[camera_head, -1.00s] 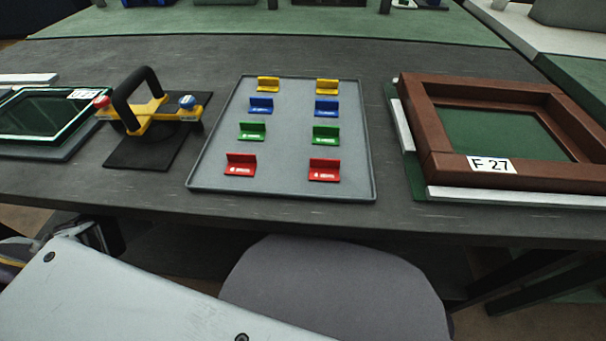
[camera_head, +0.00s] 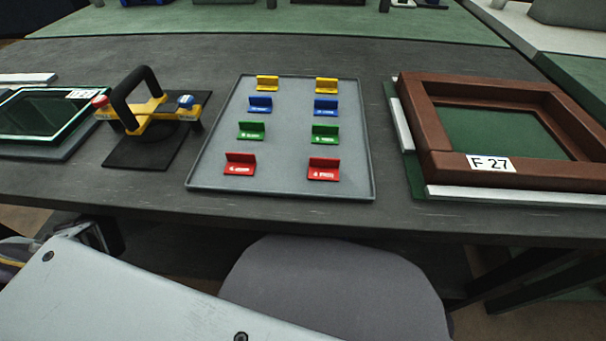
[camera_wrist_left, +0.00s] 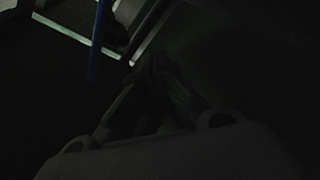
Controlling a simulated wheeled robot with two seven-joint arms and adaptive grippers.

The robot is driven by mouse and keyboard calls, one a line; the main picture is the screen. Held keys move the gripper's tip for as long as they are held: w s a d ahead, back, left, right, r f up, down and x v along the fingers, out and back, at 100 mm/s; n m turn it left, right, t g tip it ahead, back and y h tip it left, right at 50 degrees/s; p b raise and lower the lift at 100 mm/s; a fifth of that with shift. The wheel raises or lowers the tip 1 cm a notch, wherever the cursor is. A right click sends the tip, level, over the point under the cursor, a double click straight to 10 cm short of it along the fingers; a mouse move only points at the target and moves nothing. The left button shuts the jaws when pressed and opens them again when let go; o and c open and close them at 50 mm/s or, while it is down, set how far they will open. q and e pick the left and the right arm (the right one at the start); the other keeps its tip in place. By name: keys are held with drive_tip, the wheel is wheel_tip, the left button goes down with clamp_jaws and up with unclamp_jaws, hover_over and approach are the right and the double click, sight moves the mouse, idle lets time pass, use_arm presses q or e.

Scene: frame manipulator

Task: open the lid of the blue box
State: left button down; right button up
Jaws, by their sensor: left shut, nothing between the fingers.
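No blue box or lid can be made out in the head view. In the left wrist view, which is very dark, a narrow upright blue strip (camera_wrist_left: 97,42) shows at the upper left; I cannot tell what it belongs to. My left gripper (camera_wrist_left: 152,62) is in the middle of that view, dim, with its fingers together and nothing seen between them. It is apart from the blue strip. My right gripper is in neither view.
On the grey table, a tray (camera_head: 285,184) holds several coloured angle pieces. A brown frame (camera_head: 436,140) marked F 27 lies at the right. A black-handled suction lifter (camera_head: 147,118) and a glass pane (camera_head: 35,115) lie at the left. A grey seat (camera_head: 330,290) stands in front.

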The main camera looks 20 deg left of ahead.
use_arm(q)
drive_tip(key=shift+s+d+r+n+h, duration=0.15)
drive_tip(key=shift+s+r+n, duration=0.05)
drive_tip(key=shift+n, duration=0.95)
drive_tip(key=shift+s+d+r+n+h, duration=0.1)
drive_tip(key=shift+s+r+n+h, duration=0.1)
drive_tip(key=shift+n, duration=0.9)
drive_tip(key=shift+s+d+r+n+h, duration=0.15)
drive_tip(key=shift+s+r+n, duration=0.05)
drive_tip(key=shift+n, duration=0.95)
drive_tip(key=shift+d, duration=0.1)
drive_tip(key=b+x, duration=0.3)
drive_tip(key=x, duration=0.7)
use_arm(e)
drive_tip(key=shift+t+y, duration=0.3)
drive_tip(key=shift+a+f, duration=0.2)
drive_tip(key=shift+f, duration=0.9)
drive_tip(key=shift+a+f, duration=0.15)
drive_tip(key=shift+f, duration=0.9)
use_arm(q)
drive_tip(key=shift+s, duration=0.2)
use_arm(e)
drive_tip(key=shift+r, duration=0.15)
